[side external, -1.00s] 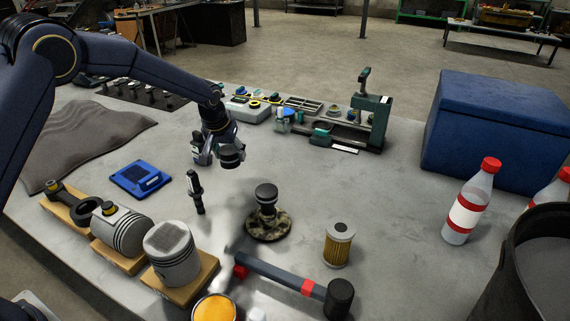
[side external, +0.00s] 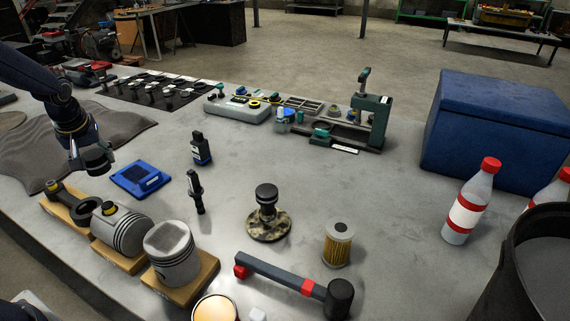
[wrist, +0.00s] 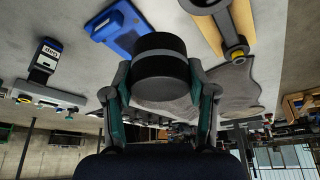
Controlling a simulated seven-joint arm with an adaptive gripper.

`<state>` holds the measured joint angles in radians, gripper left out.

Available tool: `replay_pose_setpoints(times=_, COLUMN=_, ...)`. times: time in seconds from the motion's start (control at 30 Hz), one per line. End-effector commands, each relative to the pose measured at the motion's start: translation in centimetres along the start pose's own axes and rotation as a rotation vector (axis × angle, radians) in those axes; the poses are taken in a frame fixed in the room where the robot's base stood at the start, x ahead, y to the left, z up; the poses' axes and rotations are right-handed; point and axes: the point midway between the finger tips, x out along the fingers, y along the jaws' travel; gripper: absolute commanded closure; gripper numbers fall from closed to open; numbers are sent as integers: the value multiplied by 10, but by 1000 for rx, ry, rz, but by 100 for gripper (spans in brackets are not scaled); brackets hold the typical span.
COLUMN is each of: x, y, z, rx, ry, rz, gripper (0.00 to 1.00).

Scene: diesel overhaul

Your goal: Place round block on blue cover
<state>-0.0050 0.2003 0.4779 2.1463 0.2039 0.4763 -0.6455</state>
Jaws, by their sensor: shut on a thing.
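My gripper (side external: 92,158) is shut on a round block (wrist: 160,70), a short black cylinder with a grey band. The wrist view shows the block between both fingers (wrist: 158,85). In the side view the block (side external: 98,161) hangs from the gripper above the table, left of the blue cover. The blue cover (side external: 141,179) is a flat blue piece with a dark recess, lying on the table. It also shows in the wrist view (wrist: 119,30), partly hidden behind the block. Block and cover appear apart.
A connecting rod (side external: 70,203) and pistons (side external: 172,255) on wooden blocks stand in front of the cover. A dark upright tool (side external: 196,192) and a black labelled item (side external: 201,148) stand to its right. A grey cloth (side external: 120,121) lies behind. A hammer (side external: 285,280) lies nearer the front.

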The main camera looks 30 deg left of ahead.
Motion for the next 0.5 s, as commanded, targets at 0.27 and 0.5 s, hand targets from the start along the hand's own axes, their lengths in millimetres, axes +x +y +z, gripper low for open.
replay_pose_setpoints(times=0.27, x=44, y=27, z=-39, rx=-5, ry=2, rz=-3, gripper=100)
replay_pose_setpoints(times=0.5, x=93, y=50, z=-62, rx=-3, ry=-1, rz=-3, gripper=100)
